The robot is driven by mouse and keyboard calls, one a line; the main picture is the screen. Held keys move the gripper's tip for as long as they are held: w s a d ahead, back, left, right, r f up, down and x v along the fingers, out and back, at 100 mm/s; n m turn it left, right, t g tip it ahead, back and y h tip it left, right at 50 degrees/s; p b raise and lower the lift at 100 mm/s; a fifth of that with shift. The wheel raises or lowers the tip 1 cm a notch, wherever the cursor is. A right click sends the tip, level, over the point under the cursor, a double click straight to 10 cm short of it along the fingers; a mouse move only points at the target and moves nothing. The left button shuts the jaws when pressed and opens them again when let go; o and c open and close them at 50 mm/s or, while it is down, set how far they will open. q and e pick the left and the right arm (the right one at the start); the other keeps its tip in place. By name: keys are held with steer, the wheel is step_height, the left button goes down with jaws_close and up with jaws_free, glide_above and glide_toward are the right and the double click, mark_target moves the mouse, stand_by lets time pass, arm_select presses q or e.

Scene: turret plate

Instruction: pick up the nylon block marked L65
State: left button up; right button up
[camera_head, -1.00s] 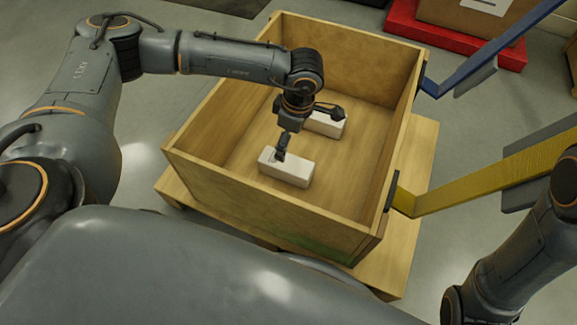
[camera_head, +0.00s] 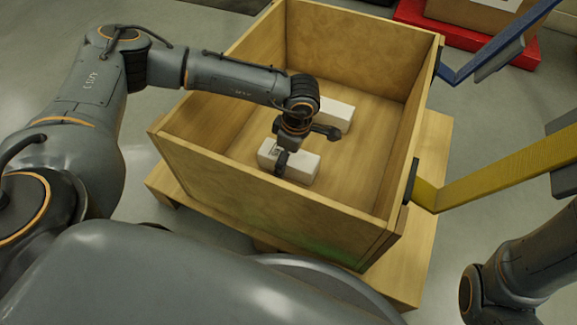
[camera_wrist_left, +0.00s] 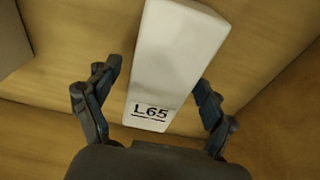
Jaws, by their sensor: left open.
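The white nylon block marked L65 (camera_wrist_left: 168,62) lies on the crate floor in the left wrist view, its label at the end nearer my gripper. My left gripper (camera_wrist_left: 155,92) is open, with one finger on each side of the block and a gap to the finger on the left. In the head view the left gripper (camera_head: 281,162) is down inside the crate over the nearer white block (camera_head: 301,169), partly covering it. A second white block (camera_head: 335,116) lies farther back, partly hidden by my wrist. My right gripper is not in view; only part of that arm shows.
The wooden crate (camera_head: 265,195) has high walls around the blocks and stands on a wooden pallet (camera_head: 428,190). A yellow bar (camera_head: 490,175) and a blue bar (camera_head: 495,52) reach to its right side. A red base with a box (camera_head: 515,55) stands behind.

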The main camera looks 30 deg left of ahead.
arm_select(q)
steer(key=shift+f, duration=0.15)
steer(key=c, duration=1.7)
